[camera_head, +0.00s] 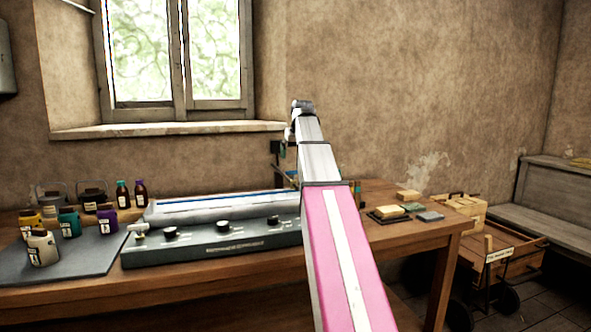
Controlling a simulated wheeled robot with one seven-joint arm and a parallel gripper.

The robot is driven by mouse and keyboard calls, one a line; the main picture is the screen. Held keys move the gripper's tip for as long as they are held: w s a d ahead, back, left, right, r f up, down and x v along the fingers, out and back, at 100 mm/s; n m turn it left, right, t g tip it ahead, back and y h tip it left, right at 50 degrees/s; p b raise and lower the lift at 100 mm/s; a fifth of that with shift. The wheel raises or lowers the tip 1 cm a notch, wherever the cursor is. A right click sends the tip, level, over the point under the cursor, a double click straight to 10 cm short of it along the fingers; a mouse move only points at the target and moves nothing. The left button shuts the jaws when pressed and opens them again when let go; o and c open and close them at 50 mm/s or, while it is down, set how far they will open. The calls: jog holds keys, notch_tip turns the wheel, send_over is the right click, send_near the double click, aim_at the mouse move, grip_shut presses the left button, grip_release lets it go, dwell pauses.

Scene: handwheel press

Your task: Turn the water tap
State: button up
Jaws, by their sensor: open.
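I cannot clearly make out a water tap. A small pale fitting (138,230) sticks up at the left end of the long grey machine (212,240), but I cannot tell whether it is a tap. My arm rises from the bottom of the picture and hides the machine's right end and the wall behind it. Small dark parts (278,148) show just left of my arm, above the table's back edge. I cannot tell what they are. My gripper cannot be made out; my arm covers the area behind it.
The wooden table (420,231) holds several bottles and jars on a grey mat (85,258) at left. Yellowish blocks (389,212) lie right of my arm. A wooden cart (500,265) and bench (560,190) stand at right. A window (180,55) is behind.

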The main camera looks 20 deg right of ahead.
aim_at(294, 180)
jog(key=x, duration=0.7)
jog(key=shift+w+f, duration=0.15)
jog(key=shift+f, duration=0.15)
jog(key=c, duration=0.9)
